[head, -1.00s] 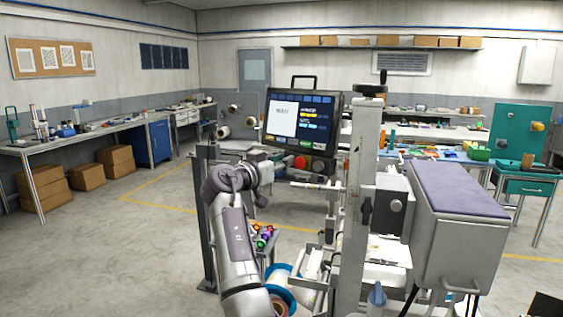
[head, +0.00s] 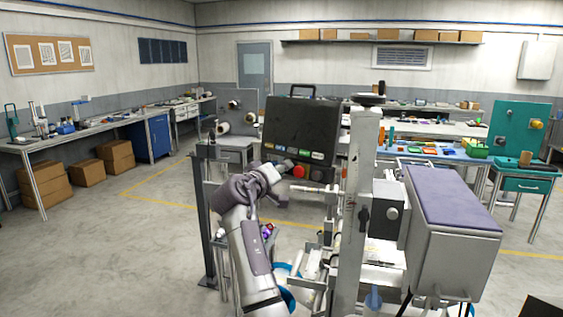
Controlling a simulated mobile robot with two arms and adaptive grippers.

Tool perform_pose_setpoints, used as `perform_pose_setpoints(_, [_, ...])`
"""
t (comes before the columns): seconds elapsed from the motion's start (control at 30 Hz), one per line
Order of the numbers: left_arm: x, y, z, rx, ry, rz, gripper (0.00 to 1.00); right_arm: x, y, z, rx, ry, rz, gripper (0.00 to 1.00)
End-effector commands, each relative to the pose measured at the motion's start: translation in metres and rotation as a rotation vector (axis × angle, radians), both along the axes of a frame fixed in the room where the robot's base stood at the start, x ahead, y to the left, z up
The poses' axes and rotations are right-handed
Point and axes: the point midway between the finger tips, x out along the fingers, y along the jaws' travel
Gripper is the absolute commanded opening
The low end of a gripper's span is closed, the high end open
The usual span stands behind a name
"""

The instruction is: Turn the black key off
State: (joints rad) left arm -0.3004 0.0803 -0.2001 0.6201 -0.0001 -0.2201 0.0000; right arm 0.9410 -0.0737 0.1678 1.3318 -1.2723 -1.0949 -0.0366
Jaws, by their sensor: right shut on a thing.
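The control panel (head: 300,125) with a dark screen stands in the middle of the head view. A row of small coloured buttons runs along its lower edge. A red round button (head: 298,171) and a dark round knob (head: 317,175) sit below them. My right gripper (head: 284,165) is at the lower left of the panel, left of the red button, and is shut on the black key. The key itself is hidden behind the gripper and wrist. My left gripper is not in view.
A grey upright post (head: 357,200) and a grey machine box with a purple top (head: 453,205) stand just right of the panel. A dark post (head: 205,215) stands left of my arm. Open floor (head: 110,255) lies to the left.

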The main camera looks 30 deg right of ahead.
Motion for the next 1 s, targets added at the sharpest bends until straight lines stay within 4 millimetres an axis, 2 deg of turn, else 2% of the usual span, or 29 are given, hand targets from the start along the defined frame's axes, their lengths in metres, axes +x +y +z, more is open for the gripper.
perform_pose_setpoints(0.03, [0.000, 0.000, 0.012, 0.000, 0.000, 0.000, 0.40, 0.000, 0.000, 0.007, -0.017, 0.041, 0.011, 0.00])
perform_pose_setpoints(0.6, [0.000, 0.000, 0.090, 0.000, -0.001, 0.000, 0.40, 0.000, 0.000, 0.009, -0.194, 0.512, 0.118, 0.00])
perform_pose_setpoints(0.8, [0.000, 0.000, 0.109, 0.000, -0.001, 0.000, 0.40, 0.000, 0.000, 0.007, -0.236, 0.624, 0.143, 0.00])
perform_pose_setpoints(1.0, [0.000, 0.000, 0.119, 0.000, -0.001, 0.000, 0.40, 0.000, 0.000, 0.006, -0.261, 0.692, 0.158, 0.00])
